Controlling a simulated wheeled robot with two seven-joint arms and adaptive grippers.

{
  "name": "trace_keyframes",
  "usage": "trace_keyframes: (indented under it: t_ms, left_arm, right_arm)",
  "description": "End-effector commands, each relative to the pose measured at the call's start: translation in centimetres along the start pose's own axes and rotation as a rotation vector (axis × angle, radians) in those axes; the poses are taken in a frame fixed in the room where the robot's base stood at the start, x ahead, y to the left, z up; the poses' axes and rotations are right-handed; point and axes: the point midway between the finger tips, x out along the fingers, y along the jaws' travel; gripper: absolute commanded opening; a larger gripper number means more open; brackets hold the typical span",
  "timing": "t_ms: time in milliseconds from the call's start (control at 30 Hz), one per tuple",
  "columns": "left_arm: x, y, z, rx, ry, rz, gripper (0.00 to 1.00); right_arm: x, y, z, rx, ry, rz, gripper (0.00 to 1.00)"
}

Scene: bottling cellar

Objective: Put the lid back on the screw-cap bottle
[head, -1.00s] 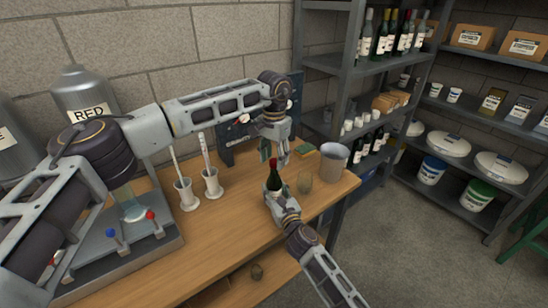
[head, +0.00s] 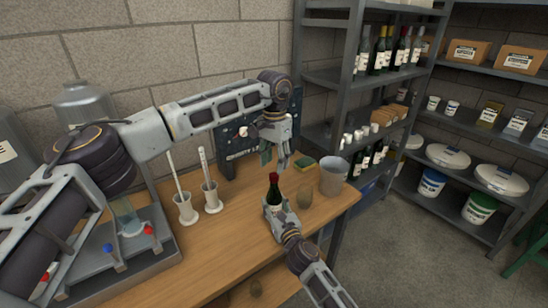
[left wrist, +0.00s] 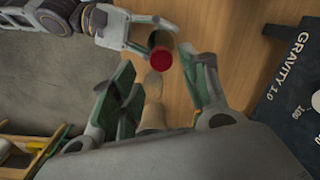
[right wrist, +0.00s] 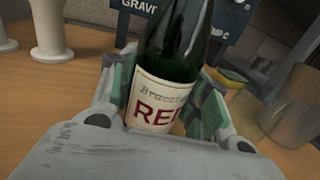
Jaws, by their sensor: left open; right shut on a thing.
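The screw-cap bottle (head: 274,191) is dark green and stands upright above the workbench, with a red top. My right gripper (head: 274,210) is shut around its lower body. In the right wrist view the bottle (right wrist: 172,55) shows a cream label between the fingers. My left gripper (head: 274,164) is open just above the bottle, fingers pointing down. In the left wrist view a round red lid (left wrist: 161,58) shows on the bottle top, between and beyond the open fingers and touching neither. Whether it is fully screwed down I cannot tell.
A grey bucket (head: 333,177), a brownish glass (head: 305,196) and a yellow-green sponge (head: 304,162) are right of the bottle. Two white cylinder stands (head: 211,195) are left. A dark gravity board (head: 240,150) stands behind. The bench front (head: 235,240) is clear.

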Motion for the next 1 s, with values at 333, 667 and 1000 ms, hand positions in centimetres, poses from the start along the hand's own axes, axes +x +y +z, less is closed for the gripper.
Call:
trace_keyframes:
  t_ms: [333, 667, 1000]
  left_arm:
    - [-1.8, 0.9, -0.8, -0.075, 0.032, 0.029, 0.45]
    - [-2.3, 0.9, -0.8, -0.335, 0.03, 0.034, 0.45]
    - [-2.6, 0.8, -0.8, -0.608, 0.026, 0.037, 0.45]
  right_arm:
    - [0.0, 0.0, -0.1, 0.0, 0.002, 0.0, 0.0]
    - [0.0, 0.0, -0.1, 0.0, 0.001, 0.0, 0.0]
    - [0.0, 0.0, -0.1, 0.0, 0.001, 0.0, 0.0]
